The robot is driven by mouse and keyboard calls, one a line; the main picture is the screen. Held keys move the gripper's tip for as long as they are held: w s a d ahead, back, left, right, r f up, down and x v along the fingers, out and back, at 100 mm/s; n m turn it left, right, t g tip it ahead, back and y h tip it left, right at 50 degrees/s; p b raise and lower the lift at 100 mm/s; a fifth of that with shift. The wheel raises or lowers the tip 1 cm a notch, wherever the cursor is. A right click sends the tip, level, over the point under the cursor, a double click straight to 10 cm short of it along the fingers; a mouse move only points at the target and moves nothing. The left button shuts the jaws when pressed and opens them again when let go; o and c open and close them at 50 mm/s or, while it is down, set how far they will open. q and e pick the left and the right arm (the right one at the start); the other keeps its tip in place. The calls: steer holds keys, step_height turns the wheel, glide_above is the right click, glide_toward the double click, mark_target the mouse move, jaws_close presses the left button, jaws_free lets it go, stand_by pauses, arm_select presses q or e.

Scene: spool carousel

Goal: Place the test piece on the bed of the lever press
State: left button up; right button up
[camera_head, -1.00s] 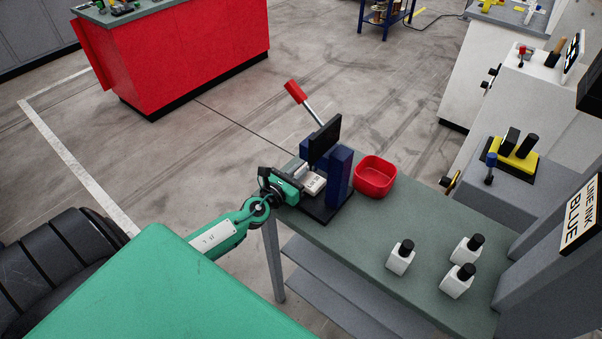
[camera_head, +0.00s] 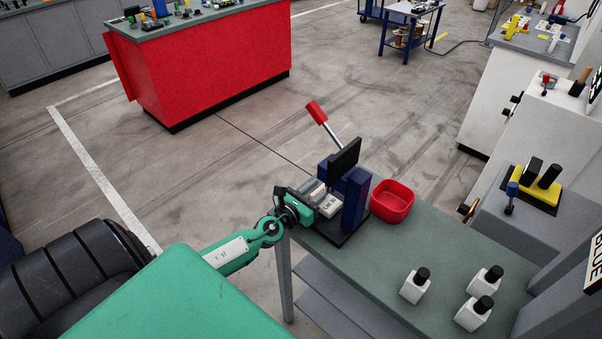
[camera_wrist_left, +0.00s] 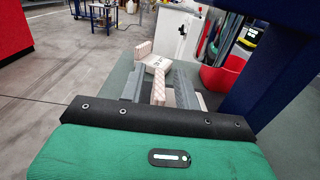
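The lever press (camera_head: 357,198) stands at the table's far left corner, with blue uprights, a black plate, a black base and a raised red-handled lever (camera_head: 317,112). The pale, labelled test piece (camera_head: 329,205) is low in the press, under the black plate; it appears to rest on the bed, though the contact is hidden. My left gripper (camera_head: 311,199) reaches into the press from the left, right beside the piece. In the left wrist view its two grey fingers (camera_wrist_left: 159,78) stand apart, with pale hatched parts between and beyond them and gaps visible. My right gripper is not in view.
A red bowl (camera_head: 392,201) stands just right of the press. Several white bottles with black caps (camera_head: 415,286) stand on the green-grey table (camera_head: 375,265) nearer me. A grey stand with a yellow fixture (camera_head: 533,190) is at right. The floor left of the table is clear.

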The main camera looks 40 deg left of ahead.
arm_select(q)
steer(key=s+b, duration=0.1)
steer(key=s, duration=0.2)
steer(key=s+b, duration=0.1)
steer(key=s, duration=0.2)
steer(key=s+b, duration=0.1)
steer(key=s, duration=0.3)
steer(key=shift+a+f, duration=0.25)
steer(key=shift+a, duration=0.1)
steer(key=shift+s+a+r+b, duration=0.15)
steer(key=shift+s+b, duration=0.15)
steer(key=shift+s, duration=0.5)
